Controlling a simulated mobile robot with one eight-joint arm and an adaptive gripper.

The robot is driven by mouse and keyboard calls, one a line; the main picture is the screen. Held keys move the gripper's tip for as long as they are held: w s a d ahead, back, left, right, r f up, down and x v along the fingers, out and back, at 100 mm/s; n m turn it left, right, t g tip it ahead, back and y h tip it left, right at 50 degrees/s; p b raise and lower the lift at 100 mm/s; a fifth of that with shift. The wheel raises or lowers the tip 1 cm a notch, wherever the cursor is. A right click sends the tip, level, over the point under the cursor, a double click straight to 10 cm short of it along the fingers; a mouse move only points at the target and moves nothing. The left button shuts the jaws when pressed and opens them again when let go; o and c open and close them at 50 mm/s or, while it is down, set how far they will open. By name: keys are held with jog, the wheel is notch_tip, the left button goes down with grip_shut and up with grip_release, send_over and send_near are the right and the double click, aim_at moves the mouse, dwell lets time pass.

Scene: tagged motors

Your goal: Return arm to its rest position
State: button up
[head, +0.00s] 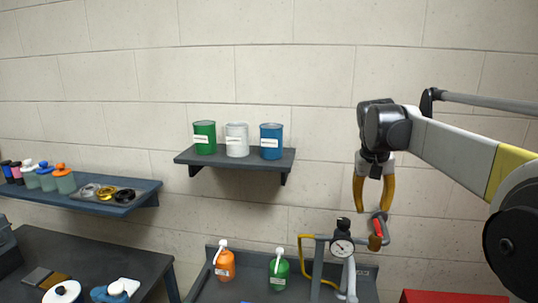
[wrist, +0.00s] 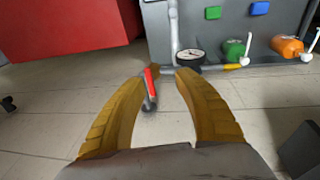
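My gripper (head: 373,208) hangs from my raised arm at the right of the head view, with its yellow fingers pointing down. In the wrist view the two fingers (wrist: 160,82) stand apart with nothing held between them. My gripper is open and empty. A grey pipe end with a red lever (head: 378,228) shows just below the fingertips in the head view. The red lever (wrist: 150,88) also appears between the fingers in the wrist view, apparently beyond them. My arm reaches in from the right edge.
A pressure gauge (head: 342,248) on pipework stands below left of my gripper. An orange bottle (head: 224,264) and a green bottle (head: 279,272) stand left of it. A wall shelf (head: 235,160) holds three cans. A red box (head: 450,297) is at lower right. The wall around my gripper is bare.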

jog(key=s+a+f+t+b, duration=0.2)
jog(key=s+a+f+b, duration=0.1)
jog(key=s+f, duration=0.5)
jog(key=s+a+f+n+t+y+b, duration=0.1)
jog(key=s+a+f+t+b, duration=0.1)
jog(key=s+f+b, duration=0.4)
jog(key=s+a+f+t+b, duration=0.1)
jog(key=s+a+f+b, duration=0.3)
jog(key=s+f, duration=0.7)
jog(key=s+b, duration=0.1)
jog(key=s, duration=0.1)
jog(key=shift+s+n+t+y, duration=0.3)
jog(key=shift+n+t+y, duration=0.1)
